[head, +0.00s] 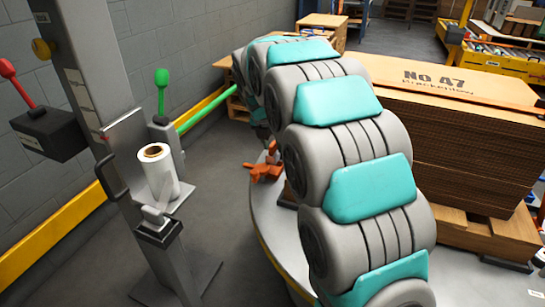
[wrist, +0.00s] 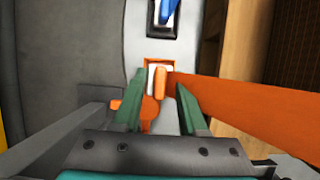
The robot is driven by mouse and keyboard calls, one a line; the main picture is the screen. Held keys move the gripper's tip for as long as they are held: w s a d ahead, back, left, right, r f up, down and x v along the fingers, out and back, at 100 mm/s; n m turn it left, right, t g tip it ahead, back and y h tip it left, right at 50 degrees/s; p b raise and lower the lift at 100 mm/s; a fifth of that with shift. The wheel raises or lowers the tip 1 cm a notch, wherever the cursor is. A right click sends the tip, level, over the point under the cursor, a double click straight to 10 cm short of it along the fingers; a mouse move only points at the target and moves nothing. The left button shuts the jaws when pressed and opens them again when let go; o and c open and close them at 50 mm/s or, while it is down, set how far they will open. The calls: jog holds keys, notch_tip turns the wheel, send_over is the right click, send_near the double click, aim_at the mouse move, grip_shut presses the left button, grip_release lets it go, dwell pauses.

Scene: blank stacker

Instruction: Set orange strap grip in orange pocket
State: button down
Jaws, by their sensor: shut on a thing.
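The orange strap grip (wrist: 150,108) is between the green fingers of my gripper (wrist: 160,80) in the wrist view, and the fingers are shut on it. Its narrow upper end overlaps the orange-rimmed pocket (wrist: 149,62) just beyond the fingertips. I cannot tell whether that end is inside the pocket or above it. In the head view an orange piece (head: 264,168) shows beside my arm over the round grey table, likely the same grip. My arm hides my gripper and the pocket there.
A blue item (wrist: 168,10) stands in a dark-rimmed pocket beyond the orange one. A broad orange band (wrist: 250,105) crosses right of the fingers. A cardboard stack (head: 455,140) stands right of my arm. A post with levers and a white roll (head: 158,172) stands left.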

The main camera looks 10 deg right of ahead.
aim_at(273, 155)
jog(key=shift+f, duration=2)
jog(key=shift+c, duration=2.2)
grip_release()
jog(key=shift+f, duration=0.1)
jog(key=v, duration=1.2)
jog(key=s+d+f+m+g+y, duration=0.1)
jog(key=s+f+m, duration=0.3)
jog(key=s+m, duration=1)
jog(key=s+d+f+m+g+y, duration=0.1)
jog(key=s+f+m+g, duration=0.3)
jog(key=s+m, duration=1.1)
jog(key=s+f, duration=0.1)
jog(key=s, duration=1.3)
jog(key=shift+d+f, duration=0.2)
jog(key=shift+d, duration=0.05)
